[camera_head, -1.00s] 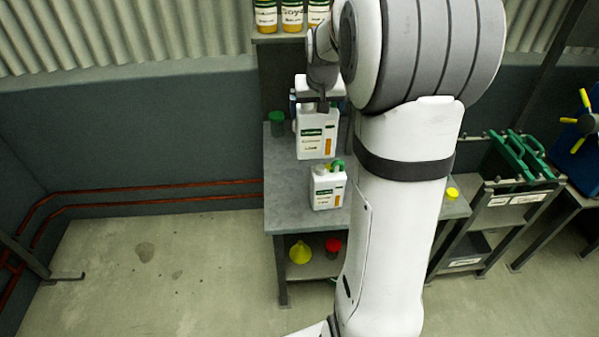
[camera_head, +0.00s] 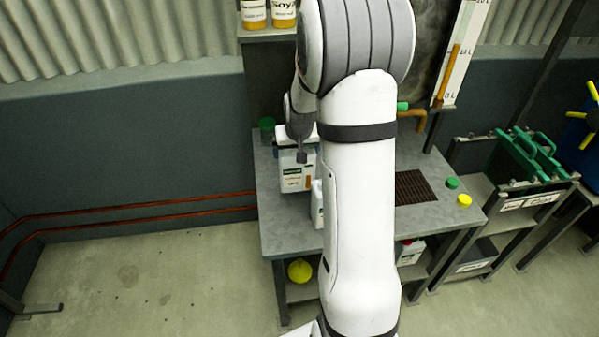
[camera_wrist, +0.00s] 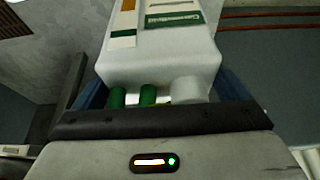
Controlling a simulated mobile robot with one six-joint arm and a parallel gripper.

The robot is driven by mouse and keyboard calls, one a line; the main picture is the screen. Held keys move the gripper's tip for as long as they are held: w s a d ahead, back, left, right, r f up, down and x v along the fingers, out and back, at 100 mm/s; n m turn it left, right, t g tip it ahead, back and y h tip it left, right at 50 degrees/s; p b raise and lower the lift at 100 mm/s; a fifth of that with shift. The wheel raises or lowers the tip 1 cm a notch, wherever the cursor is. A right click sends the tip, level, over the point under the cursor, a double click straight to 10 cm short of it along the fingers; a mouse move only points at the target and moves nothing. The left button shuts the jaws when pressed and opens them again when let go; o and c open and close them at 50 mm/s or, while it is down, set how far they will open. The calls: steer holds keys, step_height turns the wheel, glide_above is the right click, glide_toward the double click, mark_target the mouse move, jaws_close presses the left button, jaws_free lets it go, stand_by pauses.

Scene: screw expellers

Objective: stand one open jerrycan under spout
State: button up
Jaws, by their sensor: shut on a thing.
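My gripper (camera_head: 299,140) is shut on a white jerrycan (camera_head: 296,172) with a green-and-orange label. The can hangs upright over the left part of the bench; I cannot tell whether its base touches the top. In the wrist view the held jerrycan (camera_wrist: 165,52) fills the middle between blue fingers, with its pale neck and two green pieces by the palm. A second white jerrycan (camera_head: 317,208) stands on the bench, mostly hidden behind my arm. The orange spout pipe (camera_head: 412,114) with a green handle is at the back right, above a dark drain grate (camera_head: 411,187).
The grey bench (camera_head: 285,230) has a green cup (camera_head: 267,127) at its back left. A green cap (camera_head: 452,183) and a yellow cap (camera_head: 464,200) lie at its right. A yellow funnel (camera_head: 299,270) is on the lower shelf.

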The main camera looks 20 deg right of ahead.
steer(key=shift+f, duration=2.65)
steer(key=shift+f, duration=0.15)
steer(key=o, duration=1.7)
